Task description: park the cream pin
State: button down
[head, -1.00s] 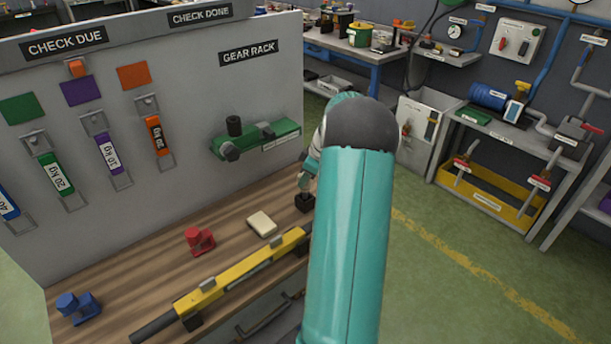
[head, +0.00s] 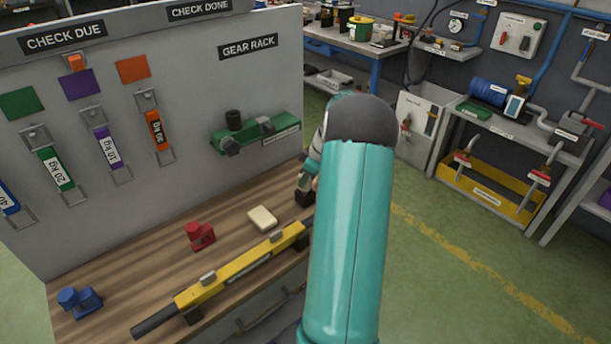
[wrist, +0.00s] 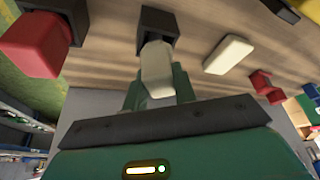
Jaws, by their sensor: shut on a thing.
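In the wrist view the cream pin (wrist: 157,72) stands between the green fingers of my gripper (wrist: 158,88), which is shut on it. The pin's far end overlaps a black square block (wrist: 158,20) on the wooden bench. I cannot tell whether that end is inside the block or just in front of it. In the head view my gripper (head: 306,182) is low over the same black block (head: 304,198), partly hidden by my teal arm. The pin itself is not clear there.
A cream slab (head: 262,218), a red clamp-like piece (head: 200,235), a blue one (head: 79,302) and a yellow bar (head: 230,280) lie on the bench. The upright panel (head: 190,120) stands behind. A red block (wrist: 35,45) is near the gripper in the wrist view.

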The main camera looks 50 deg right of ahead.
jog(key=shift+f, duration=0.6)
jog(key=c, duration=1.1)
grip_release()
jog(key=shift+o, duration=0.2)
jog(key=v, duration=1.3)
jog(key=shift+r, duration=0.35)
jog(key=shift+s, duration=0.1)
